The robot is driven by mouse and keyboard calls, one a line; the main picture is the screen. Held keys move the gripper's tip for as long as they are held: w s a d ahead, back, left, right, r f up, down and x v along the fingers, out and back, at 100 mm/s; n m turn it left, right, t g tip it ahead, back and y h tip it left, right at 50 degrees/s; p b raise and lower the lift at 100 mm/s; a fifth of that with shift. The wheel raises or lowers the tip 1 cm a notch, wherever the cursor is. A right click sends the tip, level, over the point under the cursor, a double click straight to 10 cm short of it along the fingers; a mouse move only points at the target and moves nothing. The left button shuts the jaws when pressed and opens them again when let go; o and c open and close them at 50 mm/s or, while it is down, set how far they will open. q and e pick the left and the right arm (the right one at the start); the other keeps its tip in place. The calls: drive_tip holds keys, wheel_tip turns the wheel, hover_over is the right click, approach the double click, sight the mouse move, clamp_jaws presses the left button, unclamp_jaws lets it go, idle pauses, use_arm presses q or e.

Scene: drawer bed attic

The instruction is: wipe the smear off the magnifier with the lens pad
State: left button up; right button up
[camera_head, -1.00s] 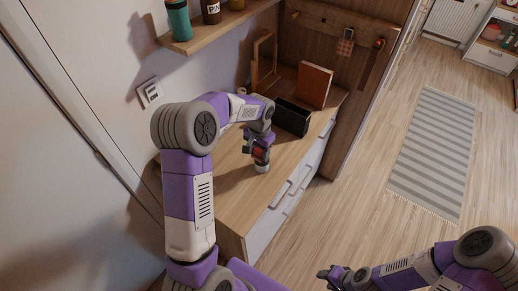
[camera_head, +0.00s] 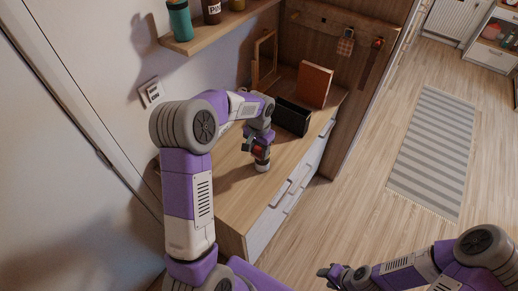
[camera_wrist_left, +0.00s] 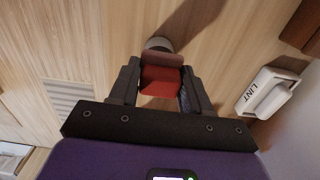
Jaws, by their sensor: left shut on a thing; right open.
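My left gripper (camera_head: 260,155) is low over the wooden dresser top, its fingers pointing down. It is shut on a red block with a brownish upper face, which looks like the lens pad (camera_wrist_left: 161,80); the pad shows between both fingers in the left wrist view. A small pale round thing (camera_head: 262,167) sits right at the gripper's tip, and a grey round end (camera_wrist_left: 158,44) shows just past the pad. I cannot tell whether this is part of the magnifier. No clear lens or smear is visible. My right gripper (camera_head: 333,274) is open and empty over the floor.
A black open box (camera_head: 292,117) and an upright brown book-like block (camera_head: 314,86) stand behind my left gripper. A wooden frame (camera_head: 264,60) leans near the wall. A white object marked LINT (camera_wrist_left: 268,92) is right of the fingers. The dresser's near end (camera_head: 232,213) is clear.

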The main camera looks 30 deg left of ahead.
use_arm(q)
drive_tip(key=r, duration=0.1)
drive_tip(key=r+p, duration=0.1)
drive_tip(key=r, duration=0.1)
drive_tip(key=shift+w+r+p, duration=0.2)
drive_tip(key=shift+w+p, duration=0.05)
drive_tip(key=shift+p, duration=0.1)
drive_tip(key=shift+r+p, duration=1.35)
drive_tip(key=shift+r, duration=0.5)
